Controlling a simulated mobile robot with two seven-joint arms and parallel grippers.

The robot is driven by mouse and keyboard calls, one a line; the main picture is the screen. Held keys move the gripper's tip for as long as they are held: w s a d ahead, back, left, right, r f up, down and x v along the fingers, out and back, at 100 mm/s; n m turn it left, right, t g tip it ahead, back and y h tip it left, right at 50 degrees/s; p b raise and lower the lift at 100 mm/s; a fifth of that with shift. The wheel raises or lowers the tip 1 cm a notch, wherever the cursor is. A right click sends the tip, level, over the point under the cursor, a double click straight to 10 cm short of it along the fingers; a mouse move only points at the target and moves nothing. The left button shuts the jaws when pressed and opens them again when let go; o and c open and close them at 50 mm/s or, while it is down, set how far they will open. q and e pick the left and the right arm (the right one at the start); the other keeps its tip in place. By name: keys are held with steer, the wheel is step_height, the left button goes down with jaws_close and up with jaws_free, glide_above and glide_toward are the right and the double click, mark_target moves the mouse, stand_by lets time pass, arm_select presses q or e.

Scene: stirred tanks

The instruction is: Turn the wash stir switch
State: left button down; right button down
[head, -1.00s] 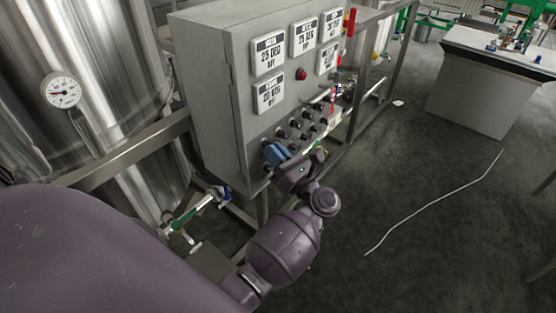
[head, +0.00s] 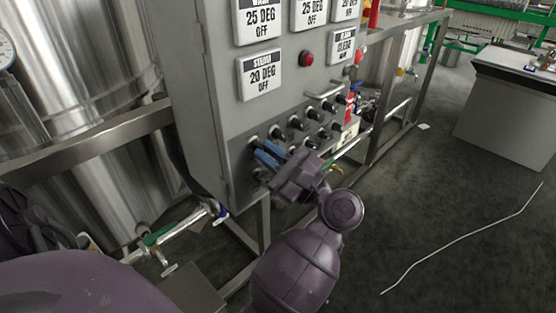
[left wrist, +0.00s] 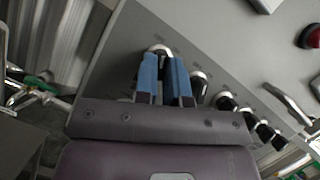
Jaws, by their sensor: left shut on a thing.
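The grey control cabinet (head: 222,140) carries rows of black switch knobs low on its front face. My left gripper (head: 264,152) has its two blue fingers at the left end of the upper row. In the left wrist view the fingers (left wrist: 165,72) are shut on a switch (left wrist: 158,48), one on each side of its knob. Its metal ring shows just past the fingertips. The small labels are too blurred to read, so I cannot tell which is the wash stir switch. Another switch (head: 278,133) sits to its right. My right gripper is not in view.
Display plates (head: 262,75) and a red button (head: 306,58) are above the switches. A metal handle (head: 326,91) sticks out at the right. A steel tank (head: 95,60) and pipework with a green-handled valve (head: 160,235) are at left. The dark floor at right is mostly clear.

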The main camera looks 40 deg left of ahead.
arm_select(q)
steer(key=shift+f+n+g+b, duration=0.1)
steer(key=shift+n+g+b, duration=0.25)
steer(key=shift+n, duration=0.35)
steer(key=c, duration=1.2)
jaws_free()
